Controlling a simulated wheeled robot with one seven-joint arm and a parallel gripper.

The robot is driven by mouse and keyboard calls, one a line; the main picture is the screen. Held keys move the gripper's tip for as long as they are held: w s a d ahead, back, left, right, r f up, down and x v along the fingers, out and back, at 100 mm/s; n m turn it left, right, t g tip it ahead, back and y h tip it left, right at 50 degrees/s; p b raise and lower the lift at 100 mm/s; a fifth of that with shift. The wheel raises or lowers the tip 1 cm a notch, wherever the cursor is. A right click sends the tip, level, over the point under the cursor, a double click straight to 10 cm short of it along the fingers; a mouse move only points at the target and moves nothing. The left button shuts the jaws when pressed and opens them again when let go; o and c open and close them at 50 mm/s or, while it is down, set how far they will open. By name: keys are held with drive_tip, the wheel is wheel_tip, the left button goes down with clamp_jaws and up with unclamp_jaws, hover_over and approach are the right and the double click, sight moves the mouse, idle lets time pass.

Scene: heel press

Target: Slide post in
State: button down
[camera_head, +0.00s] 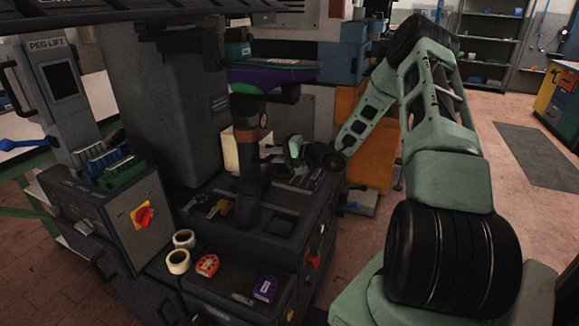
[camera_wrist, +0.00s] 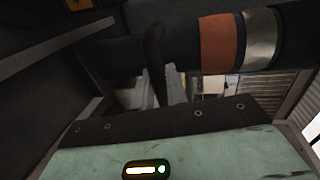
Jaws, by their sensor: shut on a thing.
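The post (camera_head: 247,172) stands upright on the machine bed, a dark column with a copper band and a silver band. In the wrist view the post (camera_wrist: 185,45) runs sideways across the top, with both bands at right. The bar overlaps the post in this view. Its far end and how it joins the post are unclear.
A purple and green shoe-like piece (camera_head: 275,74) sits above the post. A dark press column (camera_head: 170,100) stands at left. The bed's front holds two cream rolls (camera_head: 178,262), an orange piece (camera_head: 207,265) and a purple piece (camera_head: 265,289). Open floor lies at right.

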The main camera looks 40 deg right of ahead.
drive_tip(key=shift+w+a+r+b, duration=0.1)
drive_tip(key=shift+w+a+b, duration=0.15)
drive_tip(key=shift+w, duration=0.35)
drive_tip(key=shift+w+a+b, duration=0.15)
drive_tip(key=shift+w+a, duration=0.15)
drive_tip(key=shift+w, duration=0.3)
drive_tip(key=c, duration=1.5)
unclamp_jaws()
drive_tip(key=shift+w, duration=0.15)
drive_tip(key=b+v, duration=0.1)
drive_tip(key=v, duration=1.6)
drive_tip(key=shift+s+d, duration=0.15)
drive_tip(key=shift+s, duration=0.1)
